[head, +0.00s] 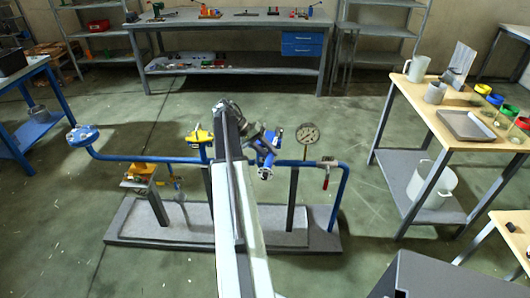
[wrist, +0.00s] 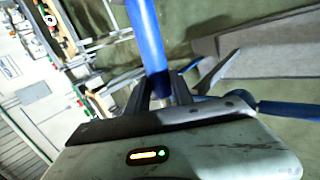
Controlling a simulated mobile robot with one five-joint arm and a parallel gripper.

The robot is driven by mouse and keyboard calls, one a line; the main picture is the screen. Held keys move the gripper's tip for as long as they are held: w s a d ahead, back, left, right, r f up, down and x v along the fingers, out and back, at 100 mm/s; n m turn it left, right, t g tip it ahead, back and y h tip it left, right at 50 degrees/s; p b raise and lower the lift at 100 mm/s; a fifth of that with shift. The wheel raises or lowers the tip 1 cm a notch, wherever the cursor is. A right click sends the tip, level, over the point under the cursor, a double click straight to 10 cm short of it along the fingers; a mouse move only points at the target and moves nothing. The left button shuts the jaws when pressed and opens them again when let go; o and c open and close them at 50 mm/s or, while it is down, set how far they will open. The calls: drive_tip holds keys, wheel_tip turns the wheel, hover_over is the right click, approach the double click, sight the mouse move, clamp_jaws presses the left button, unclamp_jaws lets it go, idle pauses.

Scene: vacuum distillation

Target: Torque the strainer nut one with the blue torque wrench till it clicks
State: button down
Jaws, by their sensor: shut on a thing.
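My gripper (wrist: 161,78) is shut on a blue rod-shaped handle (wrist: 146,35), which looks like the blue torque wrench. The handle runs up out of the wrist view from between the fingers. In the head view my gripper (head: 256,134) is at the end of my outstretched arm, over the middle of the pipe rig. Blue parts (head: 266,158) show just beyond it, where wrench and strainer are hard to tell apart. Strainer nut one cannot be made out, and whether the wrench touches it cannot be told.
The rig's blue pipe (head: 148,158) carries a yellow valve (head: 199,137), a round gauge (head: 307,134) and a red-handled valve (head: 327,172). It stands on a grey base (head: 290,240). A wooden-topped table (head: 432,108) is at right; a workbench (head: 235,72) is behind. Floor between is clear.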

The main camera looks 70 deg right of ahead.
drive_tip(key=shift+s+n+h, duration=0.3)
drive_tip(key=shift+s, duration=0.15)
drive_tip(key=shift+s+d+n+t+h, duration=0.2)
drive_tip(key=shift+s+n+h, duration=0.1)
drive_tip(key=shift+s+n, duration=0.25)
drive_tip(key=shift+s+d+n+t+h, duration=0.1)
drive_tip(key=shift+s+d+n+h, duration=0.2)
drive_tip(key=shift+s, duration=0.35)
drive_tip(key=shift+a, duration=0.1)
